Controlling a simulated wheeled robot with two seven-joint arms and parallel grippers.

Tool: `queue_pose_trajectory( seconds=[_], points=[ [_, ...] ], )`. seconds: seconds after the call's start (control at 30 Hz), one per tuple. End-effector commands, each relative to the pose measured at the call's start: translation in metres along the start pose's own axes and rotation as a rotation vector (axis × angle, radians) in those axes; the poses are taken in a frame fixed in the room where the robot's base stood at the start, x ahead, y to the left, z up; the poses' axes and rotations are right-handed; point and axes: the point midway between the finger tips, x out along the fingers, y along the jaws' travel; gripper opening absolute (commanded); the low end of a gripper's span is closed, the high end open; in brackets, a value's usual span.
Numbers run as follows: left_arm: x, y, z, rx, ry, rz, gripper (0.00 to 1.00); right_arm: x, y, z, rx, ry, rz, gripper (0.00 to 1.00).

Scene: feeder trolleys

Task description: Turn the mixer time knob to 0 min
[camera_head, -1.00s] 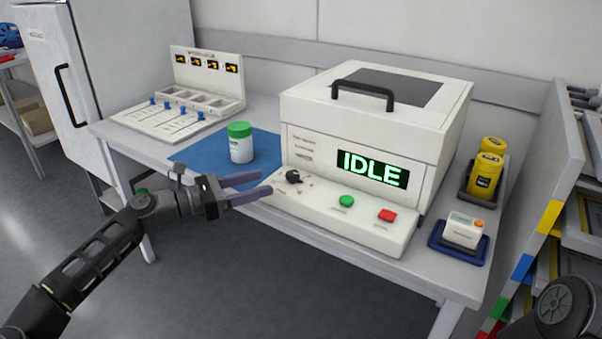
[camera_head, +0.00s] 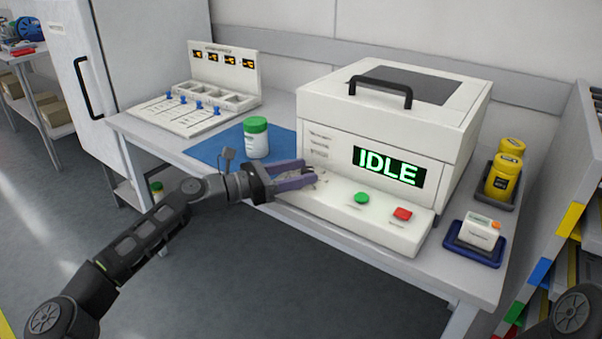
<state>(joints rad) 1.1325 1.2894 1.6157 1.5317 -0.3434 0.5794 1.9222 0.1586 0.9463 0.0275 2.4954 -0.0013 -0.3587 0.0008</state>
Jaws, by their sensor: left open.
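The mixer (camera_head: 325,116) is a white box with a dark lid window, a black handle and a green IDLE display (camera_head: 389,167). Its front ledge (camera_head: 345,207) carries a green button (camera_head: 362,198) and a red button (camera_head: 402,214). My left gripper (camera_head: 308,176) is open at the left end of this ledge, where the black time knob was visible earlier. The fingers now hide the knob, so I cannot see its setting or whether they touch it. A part of my right arm shows at the lower right edge; its gripper is out of view.
A white jar with a green lid (camera_head: 256,138) stands on a blue mat (camera_head: 205,151) close behind my left gripper. A feeder panel (camera_head: 222,70) stands at the left. Yellow canisters (camera_head: 503,177) and a small white device (camera_head: 479,231) in a blue tray stand right of the mixer.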

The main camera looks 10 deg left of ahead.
Motion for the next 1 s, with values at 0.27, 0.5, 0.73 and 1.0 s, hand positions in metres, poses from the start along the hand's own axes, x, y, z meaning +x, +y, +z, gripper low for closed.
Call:
queue_pose_trajectory(
  seconds=[0.27,0.5,0.73,1.0],
  points=[
    [0.0055,0.0005,0.0002,-0.001,0.0,0.002,0.52,0.0005,0.0002,0.0,0.0,0.0,0.0,0.0],
    [0.0054,0.0003,0.0003,0.0,0.0,0.001,0.38,0.0005,0.0002,0.0,0.0,0.0,0.0,0.0],
    [0.0053,0.0003,0.0003,0.0,0.0,0.001,0.19,0.0005,0.0002,0.0,0.0,0.0,0.0,0.0],
    [0.0053,0.0003,0.0003,0.0,0.0,0.001,0.0,0.0005,0.0002,0.0,0.0,0.0,0.0,0.0]
  ],
)
